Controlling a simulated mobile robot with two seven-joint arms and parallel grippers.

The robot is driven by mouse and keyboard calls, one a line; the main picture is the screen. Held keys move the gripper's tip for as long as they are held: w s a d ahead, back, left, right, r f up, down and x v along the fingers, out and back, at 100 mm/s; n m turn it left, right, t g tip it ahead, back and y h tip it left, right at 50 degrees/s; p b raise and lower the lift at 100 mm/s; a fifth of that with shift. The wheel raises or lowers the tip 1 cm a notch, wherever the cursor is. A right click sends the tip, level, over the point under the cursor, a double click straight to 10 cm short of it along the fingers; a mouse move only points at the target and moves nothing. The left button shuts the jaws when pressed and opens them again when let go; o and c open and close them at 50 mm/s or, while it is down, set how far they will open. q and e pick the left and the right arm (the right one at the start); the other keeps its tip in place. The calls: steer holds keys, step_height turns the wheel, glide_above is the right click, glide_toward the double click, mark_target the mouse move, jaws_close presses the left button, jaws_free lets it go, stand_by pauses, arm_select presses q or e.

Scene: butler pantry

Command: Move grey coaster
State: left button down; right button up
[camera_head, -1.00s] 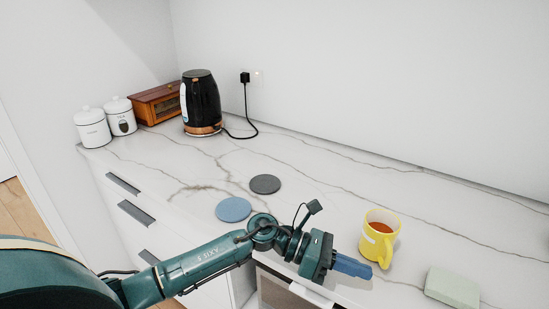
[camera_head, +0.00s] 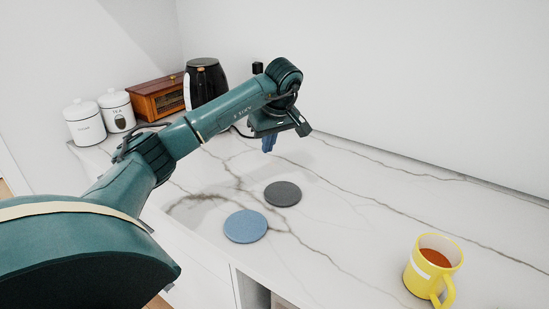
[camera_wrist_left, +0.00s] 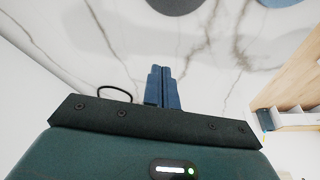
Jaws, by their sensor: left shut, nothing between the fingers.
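The grey coaster (camera_head: 282,194) lies flat on the marble counter, just behind and to the right of a blue coaster (camera_head: 245,226). The two are close together but apart. My left gripper (camera_head: 268,145) points down above the counter, behind the grey coaster, with its blue fingers shut and empty. In the left wrist view the shut fingers (camera_wrist_left: 162,88) show in the middle, and part of the grey coaster (camera_wrist_left: 176,4) shows at the top edge, clear of them. The blue coaster is cut off at the top right there. My right gripper is not in view.
A yellow mug (camera_head: 432,268) with reddish-brown contents stands at the lower right. The counter between the coasters and mug is clear.

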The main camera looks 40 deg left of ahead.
mark_target(269, 181)
arm_select(q)
steer(key=x, duration=0.8)
steer(key=shift+f, duration=0.4)
steer(key=d, duration=0.1)
steer(key=s+d+p, duration=0.1)
steer(key=d, duration=0.1)
steer(key=shift+s+d, duration=0.1)
steer(key=shift+d, duration=0.25)
steer(key=shift+f, duration=0.1)
